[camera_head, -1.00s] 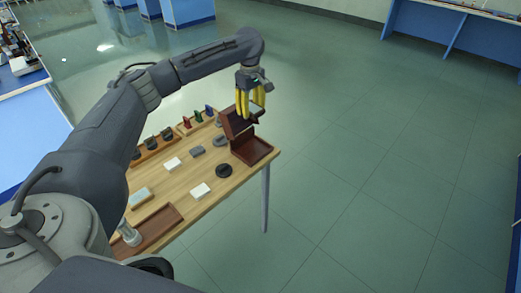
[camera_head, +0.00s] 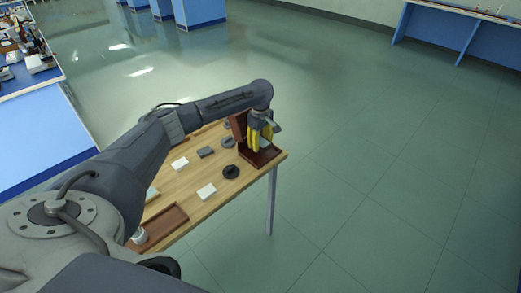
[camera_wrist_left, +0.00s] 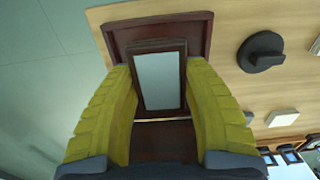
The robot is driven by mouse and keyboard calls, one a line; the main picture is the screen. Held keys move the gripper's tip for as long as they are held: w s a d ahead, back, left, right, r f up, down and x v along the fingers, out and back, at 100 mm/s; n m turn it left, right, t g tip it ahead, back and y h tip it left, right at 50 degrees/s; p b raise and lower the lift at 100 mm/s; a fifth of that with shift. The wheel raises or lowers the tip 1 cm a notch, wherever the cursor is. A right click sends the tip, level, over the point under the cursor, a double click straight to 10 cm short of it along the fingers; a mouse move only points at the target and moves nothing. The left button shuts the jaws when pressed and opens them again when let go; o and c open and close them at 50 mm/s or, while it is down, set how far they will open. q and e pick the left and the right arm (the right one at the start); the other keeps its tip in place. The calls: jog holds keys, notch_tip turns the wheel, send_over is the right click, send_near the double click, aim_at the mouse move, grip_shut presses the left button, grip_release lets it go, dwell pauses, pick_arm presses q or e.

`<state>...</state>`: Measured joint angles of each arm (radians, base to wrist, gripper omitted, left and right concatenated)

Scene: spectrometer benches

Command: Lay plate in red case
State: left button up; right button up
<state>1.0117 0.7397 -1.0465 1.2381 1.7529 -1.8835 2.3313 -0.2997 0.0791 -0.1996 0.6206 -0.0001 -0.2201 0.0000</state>
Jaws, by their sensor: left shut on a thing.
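The red case (camera_head: 273,155) is a dark red-brown box standing open at the table's far right corner, with its lid (camera_head: 238,127) raised. My left gripper (camera_head: 260,136), with yellow fingers, is down at the case, in front of the raised lid. In the left wrist view its fingers (camera_wrist_left: 157,78) are shut on the plate (camera_wrist_left: 160,82), a pale grey rectangle with a dark frame. The plate lies over the case's tray (camera_wrist_left: 120,37); I cannot tell whether it touches the bottom. My right gripper is not in view.
On the wooden table (camera_head: 200,178) are a black round piece with a knob (camera_head: 231,172), white blocks (camera_head: 206,191), a grey block (camera_head: 205,152) and a brown tray (camera_head: 163,223) at the near end. Open floor lies to the right.

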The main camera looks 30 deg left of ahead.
aim_at(260, 153)
pick_arm(q)
jog(key=shift+f, duration=2.1)
jog(key=shift+f, duration=0.15)
jog(key=o, duration=1.2)
jog(key=shift+o, duration=0.2)
